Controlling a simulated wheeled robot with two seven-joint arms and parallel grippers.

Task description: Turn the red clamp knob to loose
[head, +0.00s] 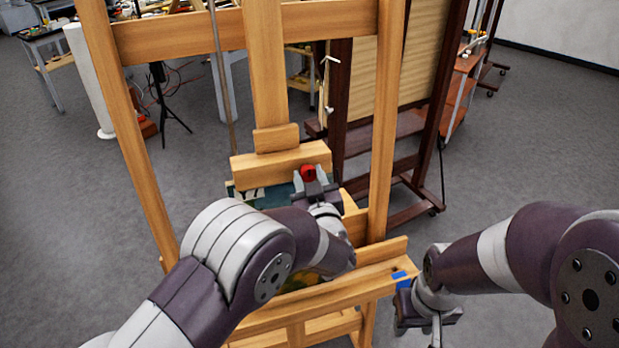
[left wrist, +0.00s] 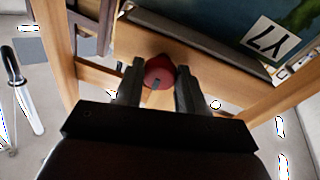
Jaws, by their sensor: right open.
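The red clamp knob (head: 308,173) is on the wooden easel, at the upper clamp block (head: 280,160) above the painting. It also shows in the left wrist view (left wrist: 158,70), with a small grey mark on its near edge. My left gripper (head: 316,186) has one finger on each side of the knob. In the left wrist view the fingers (left wrist: 158,85) appear to touch its sides, so the gripper looks shut on it. My right gripper (head: 428,325) is open and empty, low at the right of the easel, beside a blue patch on the ledge.
The easel's uprights (head: 387,120) stand on both sides of my left arm. The ledge (head: 340,290) crosses below. A dark easel (head: 432,120) stands behind to the right. In the left wrist view, a painting (left wrist: 230,35) carries a white label (left wrist: 270,40).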

